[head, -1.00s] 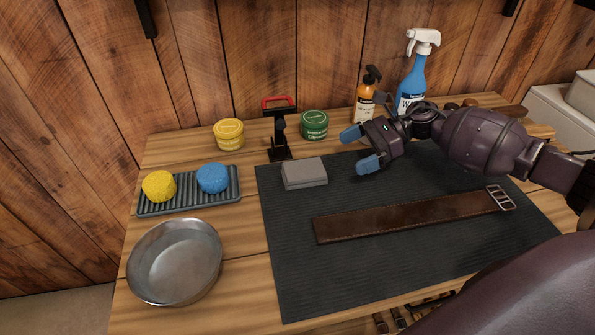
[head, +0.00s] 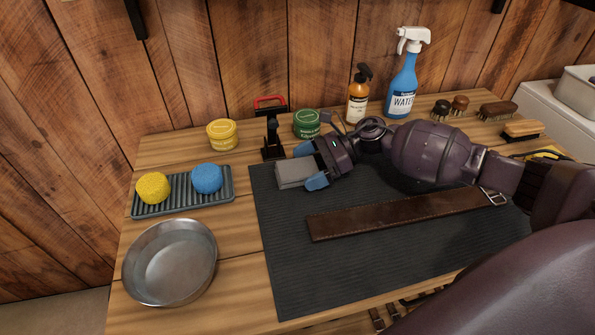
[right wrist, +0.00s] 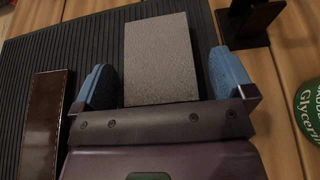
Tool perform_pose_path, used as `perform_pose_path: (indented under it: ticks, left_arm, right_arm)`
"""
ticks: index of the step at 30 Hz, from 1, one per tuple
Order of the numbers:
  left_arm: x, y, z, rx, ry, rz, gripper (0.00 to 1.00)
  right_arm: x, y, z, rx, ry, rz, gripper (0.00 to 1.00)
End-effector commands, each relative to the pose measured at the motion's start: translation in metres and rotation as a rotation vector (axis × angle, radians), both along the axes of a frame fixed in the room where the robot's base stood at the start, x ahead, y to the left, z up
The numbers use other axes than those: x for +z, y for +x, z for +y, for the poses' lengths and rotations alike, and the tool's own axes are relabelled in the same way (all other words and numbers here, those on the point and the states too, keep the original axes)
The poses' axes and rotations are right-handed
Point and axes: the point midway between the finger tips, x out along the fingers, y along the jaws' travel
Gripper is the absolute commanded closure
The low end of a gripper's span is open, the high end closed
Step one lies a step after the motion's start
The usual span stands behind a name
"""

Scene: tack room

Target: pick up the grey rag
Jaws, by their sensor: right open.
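The grey rag (head: 293,173) is a folded, flat block at the back left of the black mat (head: 290,270). My right gripper (head: 309,165) is at the rag's right end, with its blue fingertips spread open. In the right wrist view the rag (right wrist: 158,58) lies between the two fingers (right wrist: 165,78), with a gap on each side. The gripper body hides the rag's near end there. My left gripper is not in view.
A black stand with a red handle (head: 270,101) and a green tin (head: 307,124) stand just behind the rag. A brown leather strap (head: 400,211) lies in front of my right arm. A sponge tray (head: 224,193) and metal bowl (head: 170,262) are at left.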

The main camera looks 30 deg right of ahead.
Motion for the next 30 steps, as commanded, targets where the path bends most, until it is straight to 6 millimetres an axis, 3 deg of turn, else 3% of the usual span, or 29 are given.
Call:
perform_pose_path:
  ticks: [7, 17, 25, 30]
  left_arm:
    - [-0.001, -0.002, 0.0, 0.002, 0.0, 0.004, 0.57]
    - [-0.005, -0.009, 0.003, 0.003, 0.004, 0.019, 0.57]
    - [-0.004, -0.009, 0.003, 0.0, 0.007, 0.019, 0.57]
    - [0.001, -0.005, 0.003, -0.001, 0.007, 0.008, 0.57]
  right_arm:
    - [-0.001, 0.0, 0.001, 0.0, 0.0, 0.0, 0.03]
    - [-0.001, 0.0, 0.0, 0.0, -0.001, 0.0, 0.53]
    - [0.002, 0.0, 0.0, -0.001, 0.0, -0.001, 0.53]
    - [0.019, 0.0, 0.0, 0.001, -0.001, -0.004, 0.53]
